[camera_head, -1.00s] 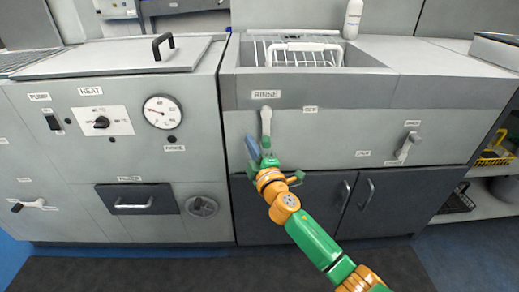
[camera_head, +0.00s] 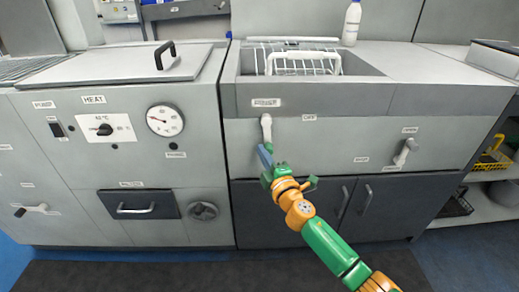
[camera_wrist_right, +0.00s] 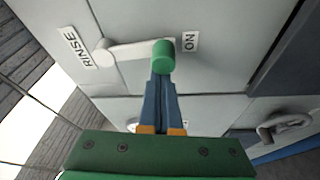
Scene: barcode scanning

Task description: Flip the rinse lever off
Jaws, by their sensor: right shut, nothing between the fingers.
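The rinse lever (camera_head: 266,128) is a white handle below the RINSE label on the sink front, and it points downward. In the right wrist view the lever (camera_wrist_right: 135,49) runs from its round pivot near the RINSE label to a green knob (camera_wrist_right: 163,57) beside the ON label (camera_wrist_right: 190,41). The OFF label (camera_head: 309,118) is to the right of the pivot in the head view. My right gripper (camera_head: 264,153) is at the lever's lower end. Its blue fingers (camera_wrist_right: 161,80) are shut and empty, with tips at the knob; I cannot tell whether they touch. My left gripper is out of view.
A second white lever (camera_head: 404,152) is farther right on the sink front. Dark cupboard doors (camera_head: 300,205) are below. A white rack (camera_head: 303,62) sits in the sink and a bottle (camera_head: 352,22) stands behind it. A heat panel with a gauge (camera_head: 165,120) is at left.

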